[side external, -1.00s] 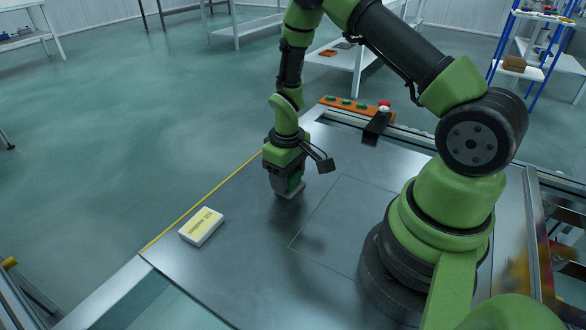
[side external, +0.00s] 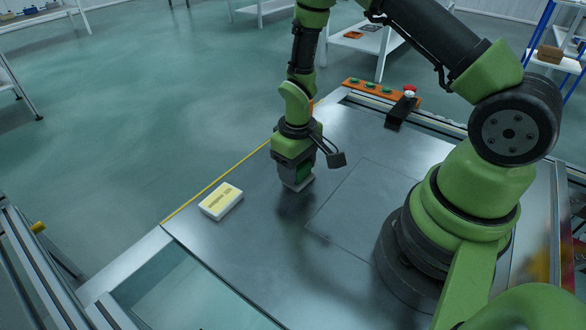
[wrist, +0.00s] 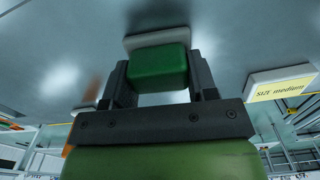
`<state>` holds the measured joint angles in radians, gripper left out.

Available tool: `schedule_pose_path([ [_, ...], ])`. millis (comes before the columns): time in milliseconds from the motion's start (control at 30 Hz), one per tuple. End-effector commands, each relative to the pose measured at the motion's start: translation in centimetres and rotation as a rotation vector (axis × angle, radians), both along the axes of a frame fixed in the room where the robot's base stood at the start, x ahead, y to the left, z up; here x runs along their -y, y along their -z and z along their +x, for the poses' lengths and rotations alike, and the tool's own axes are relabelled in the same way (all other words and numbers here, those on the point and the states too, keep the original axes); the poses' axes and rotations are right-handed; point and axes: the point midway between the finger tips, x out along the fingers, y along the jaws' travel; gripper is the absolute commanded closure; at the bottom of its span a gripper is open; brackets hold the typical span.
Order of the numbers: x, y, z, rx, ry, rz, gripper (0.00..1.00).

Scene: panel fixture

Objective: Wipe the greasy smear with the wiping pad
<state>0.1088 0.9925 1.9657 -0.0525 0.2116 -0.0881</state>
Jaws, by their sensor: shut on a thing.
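My gripper (side external: 300,172) is shut on the wiping pad, a green block with a pale grey pad under it. The green block (wrist: 158,68) sits between both fingers in the wrist view, with the pale pad edge (wrist: 158,39) beyond it. In the side view the pad (side external: 298,184) is low over the metal panel, left of the outlined square. I cannot tell whether it touches the panel. I cannot make out a greasy smear for certain; the wrist view shows pale shiny patches and a faint brownish streak on the panel, which may be reflections.
A white box with a yellow label (side external: 221,201) lies on the metal panel (side external: 262,250) near its yellow-striped left edge; the wrist view shows it too (wrist: 281,83). An orange button strip (side external: 382,92) and a red-topped button (side external: 410,91) are at the back. The front panel area is clear.

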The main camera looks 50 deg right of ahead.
Motion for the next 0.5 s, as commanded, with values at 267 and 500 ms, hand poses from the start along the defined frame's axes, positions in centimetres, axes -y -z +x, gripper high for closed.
schedule_pose_path([
  [267, 2.6, 0.0, 0.0, -0.002, 0.003, 0.0, 0.69],
  [500, 4.8, 0.0, 0.0, -0.001, 0.003, 0.0, 0.69],
])
